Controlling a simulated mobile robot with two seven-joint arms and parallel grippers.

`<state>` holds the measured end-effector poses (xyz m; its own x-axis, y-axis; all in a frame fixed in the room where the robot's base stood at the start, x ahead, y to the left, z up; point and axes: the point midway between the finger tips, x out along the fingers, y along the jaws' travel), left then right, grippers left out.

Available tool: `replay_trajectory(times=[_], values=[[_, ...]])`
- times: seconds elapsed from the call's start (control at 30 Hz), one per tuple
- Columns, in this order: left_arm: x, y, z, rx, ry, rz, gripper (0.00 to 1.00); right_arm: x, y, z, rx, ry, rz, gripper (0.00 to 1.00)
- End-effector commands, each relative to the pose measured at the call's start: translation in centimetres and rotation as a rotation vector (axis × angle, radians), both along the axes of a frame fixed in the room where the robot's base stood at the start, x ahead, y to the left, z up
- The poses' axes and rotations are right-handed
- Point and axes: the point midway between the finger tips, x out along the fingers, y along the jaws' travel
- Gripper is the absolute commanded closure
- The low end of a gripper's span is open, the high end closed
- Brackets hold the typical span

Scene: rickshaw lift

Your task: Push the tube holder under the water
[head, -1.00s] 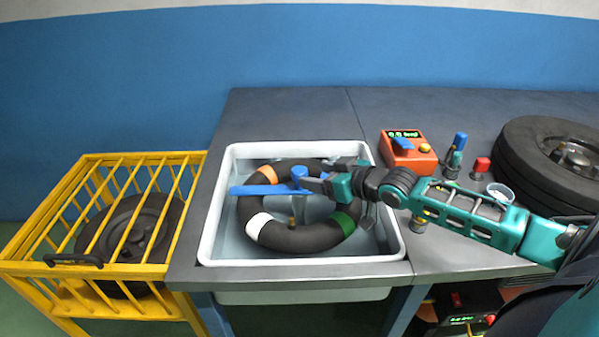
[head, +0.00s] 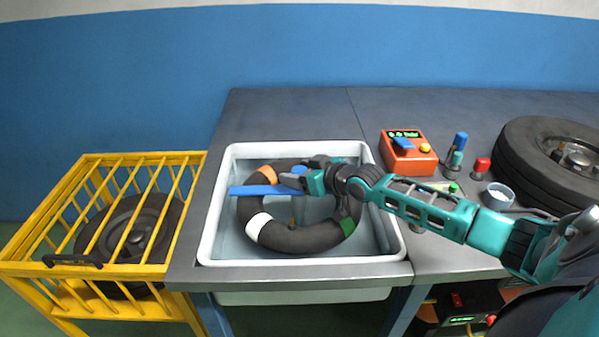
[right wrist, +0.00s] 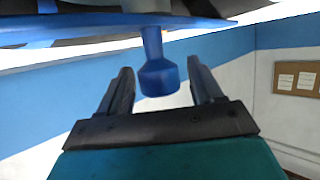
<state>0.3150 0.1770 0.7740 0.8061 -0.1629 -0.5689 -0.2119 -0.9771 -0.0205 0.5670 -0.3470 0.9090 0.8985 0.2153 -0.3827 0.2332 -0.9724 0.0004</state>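The blue tube holder (head: 255,190) is a flat bar with an upright knob (head: 299,170). It lies across a black inner tube (head: 285,239) with orange, white and green bands, in a white water basin (head: 207,235). My right gripper (head: 297,181) is at the holder's knob and hides the bar's right part. In the right wrist view the knob (right wrist: 159,78) stands between the fingers (right wrist: 160,88), which are apart with a gap on each side. My left gripper is not in view.
A yellow cage (head: 95,287) with a wheel stands left of the bench. To the right are an orange device (head: 408,157), small bottles, a cup (head: 499,194) and a large tyre (head: 540,165). My right forearm passes over the basin's right rim.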

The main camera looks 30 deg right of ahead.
Motion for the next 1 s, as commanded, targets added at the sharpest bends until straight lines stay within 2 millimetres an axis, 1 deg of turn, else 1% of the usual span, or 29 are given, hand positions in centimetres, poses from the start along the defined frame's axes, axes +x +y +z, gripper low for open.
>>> replay_trajectory(times=[0.03, 0.07, 0.67, 0.87, 1.0], values=[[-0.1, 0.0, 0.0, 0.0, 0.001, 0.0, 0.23, 0.0, 0.0, 0.0, 0.0, 0.0, 0.0, 0.4], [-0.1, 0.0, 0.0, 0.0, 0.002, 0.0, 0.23, 0.0, 0.0, 0.0, 0.0, 0.0, 0.0, 0.43], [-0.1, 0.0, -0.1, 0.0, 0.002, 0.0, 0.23, 0.0, 0.0, 0.0, 0.0, 0.0, 0.0, 1.0], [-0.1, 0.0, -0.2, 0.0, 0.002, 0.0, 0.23, 0.0, 0.0, -0.2, 0.0, 0.001, 0.0, 1.0], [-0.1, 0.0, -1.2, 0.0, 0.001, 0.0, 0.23, -0.1, 0.0, -1.6, 0.0, 0.002, 0.0, 1.0]])
